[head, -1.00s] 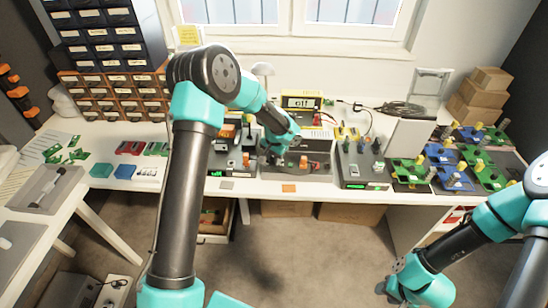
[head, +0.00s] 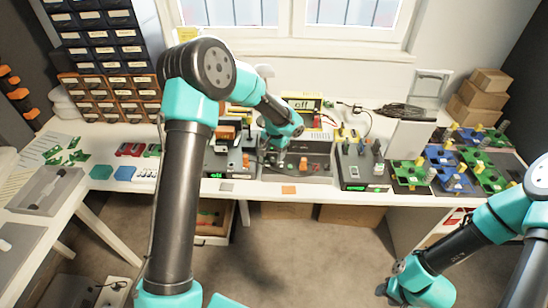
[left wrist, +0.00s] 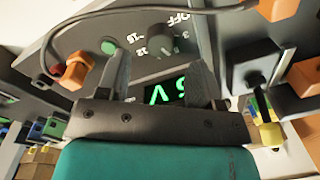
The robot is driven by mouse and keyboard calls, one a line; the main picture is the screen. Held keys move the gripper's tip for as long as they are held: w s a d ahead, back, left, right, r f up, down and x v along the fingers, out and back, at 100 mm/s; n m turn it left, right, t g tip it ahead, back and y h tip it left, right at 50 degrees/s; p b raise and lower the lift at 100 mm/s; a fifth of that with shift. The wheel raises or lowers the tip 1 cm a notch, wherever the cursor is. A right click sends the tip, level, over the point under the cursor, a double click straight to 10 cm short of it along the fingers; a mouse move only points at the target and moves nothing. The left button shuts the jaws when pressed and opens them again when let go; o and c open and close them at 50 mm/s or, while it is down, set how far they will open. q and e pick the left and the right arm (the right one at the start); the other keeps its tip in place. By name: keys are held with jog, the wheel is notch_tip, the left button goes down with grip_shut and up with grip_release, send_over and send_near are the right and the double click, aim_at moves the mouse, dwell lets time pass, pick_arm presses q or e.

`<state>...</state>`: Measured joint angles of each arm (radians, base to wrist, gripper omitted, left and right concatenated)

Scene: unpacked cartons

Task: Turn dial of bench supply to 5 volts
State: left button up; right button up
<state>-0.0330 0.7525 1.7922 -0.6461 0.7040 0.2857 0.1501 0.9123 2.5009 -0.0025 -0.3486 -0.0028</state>
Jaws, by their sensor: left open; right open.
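The bench supply (head: 318,166) is a dark grey box on the bench. Its panel shows in the left wrist view with a round dark dial (left wrist: 158,46), printed marks including OFF, 12 and 15, and a green-lit display (left wrist: 165,92). The display appears turned over; a V is readable, and a finger partly hides the digit. My left gripper (left wrist: 158,66) is open, its fingers pointing at the panel on either side of the dial. I cannot tell whether they touch it. The head view shows this gripper (head: 279,160) at the supply. My right gripper (head: 390,283) is open, low at the right, away from the bench.
Grey boxes with knobs stand left (head: 226,164) and right (head: 362,168) of the supply. A yellow-framed unit reading off (head: 303,104) is behind. An orange plug (left wrist: 76,70) and cable sit close to the left gripper. Green and blue boards (head: 455,178) lie at the right.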

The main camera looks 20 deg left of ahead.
aim_at(276, 161)
pick_arm(q)
notch_tip(276, 161, up, 13)
jog(key=shift+d, duration=0.3)
jog(key=shift+s+r, duration=0.1)
